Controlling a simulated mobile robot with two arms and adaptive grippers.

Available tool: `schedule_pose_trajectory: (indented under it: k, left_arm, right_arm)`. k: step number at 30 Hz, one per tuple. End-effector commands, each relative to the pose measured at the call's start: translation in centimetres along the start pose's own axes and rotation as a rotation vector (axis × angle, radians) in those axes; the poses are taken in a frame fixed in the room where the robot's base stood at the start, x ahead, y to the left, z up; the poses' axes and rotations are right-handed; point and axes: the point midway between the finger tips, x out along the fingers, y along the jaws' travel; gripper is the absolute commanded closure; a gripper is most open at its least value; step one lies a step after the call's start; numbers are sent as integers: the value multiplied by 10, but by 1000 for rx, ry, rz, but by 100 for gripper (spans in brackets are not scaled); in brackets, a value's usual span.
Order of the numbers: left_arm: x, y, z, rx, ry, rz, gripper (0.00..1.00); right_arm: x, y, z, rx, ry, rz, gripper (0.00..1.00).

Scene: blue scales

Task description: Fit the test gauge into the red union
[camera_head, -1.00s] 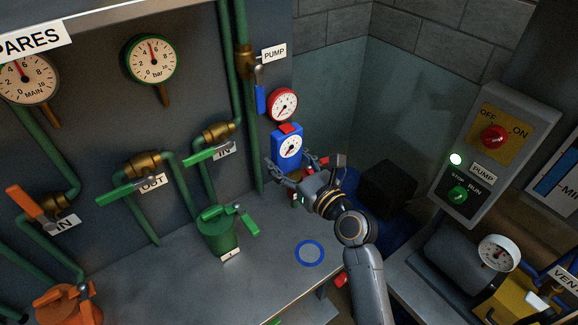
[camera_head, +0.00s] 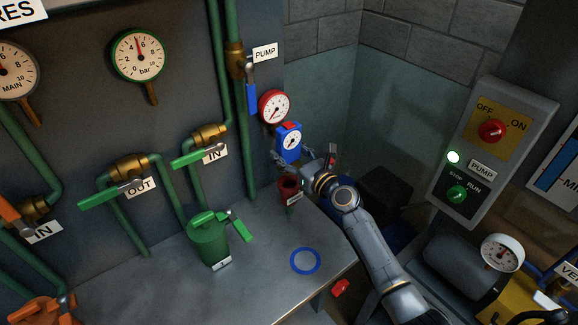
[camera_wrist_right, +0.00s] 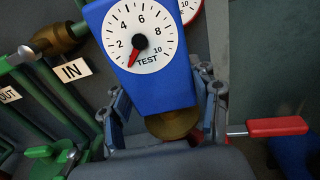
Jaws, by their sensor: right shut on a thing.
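The test gauge (camera_head: 290,143) is a blue box with a white dial and a red top. It shows large in the right wrist view (camera_wrist_right: 150,60), with a brass stem (camera_wrist_right: 172,125) at its lower end. My right gripper (camera_head: 294,163) is shut on it and holds it near the back wall. My left gripper is out of view.
A red-rimmed dial (camera_head: 274,107) is on the wall just behind the test gauge. A green pot with a lever (camera_head: 208,240) stands left on the counter (camera_head: 150,285). A flat blue ring (camera_head: 305,261) lies front right. A red lever (camera_wrist_right: 278,127) shows right in the wrist view.

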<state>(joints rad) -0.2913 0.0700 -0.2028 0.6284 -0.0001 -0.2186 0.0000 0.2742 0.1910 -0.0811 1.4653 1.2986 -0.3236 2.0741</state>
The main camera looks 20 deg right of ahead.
Motion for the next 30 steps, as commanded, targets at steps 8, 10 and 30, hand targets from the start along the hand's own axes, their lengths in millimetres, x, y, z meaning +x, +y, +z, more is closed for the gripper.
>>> schedule_pose_trajectory:
  k: [8,10,30]
  left_arm:
    - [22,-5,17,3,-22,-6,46]
    - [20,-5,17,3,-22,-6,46]
    - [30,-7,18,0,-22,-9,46]
  right_arm:
    - [2,-2,-33,-1,-1,-1,84]
    - [2,-2,-32,-1,-2,-1,84]
    - [2,-2,-44,-1,-2,-1,84]
